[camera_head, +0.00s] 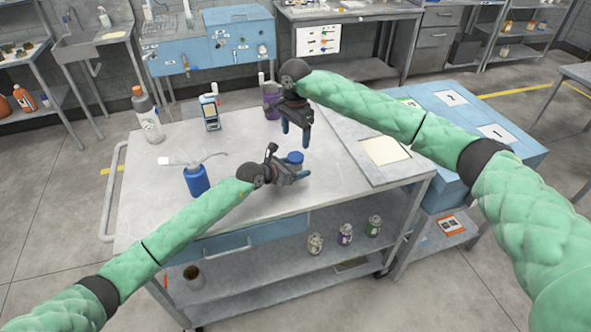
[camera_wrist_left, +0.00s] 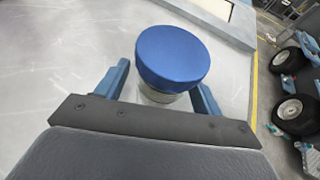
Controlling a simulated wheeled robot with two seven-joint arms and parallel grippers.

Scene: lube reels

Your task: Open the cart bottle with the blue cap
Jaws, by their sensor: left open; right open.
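The cart bottle's blue cap (camera_head: 295,157) shows at my left gripper (camera_head: 298,168), over the cart top. In the left wrist view the wide blue cap (camera_wrist_left: 172,58) sits on a pale bottle, whose body is mostly hidden below it. The open fingers of my left gripper stand on either side of the bottle, just under the cap, with a visible gap on the left. My right gripper (camera_head: 295,132) is open and empty, pointing down above and behind the blue cap.
Several cans stand on the lower shelf.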

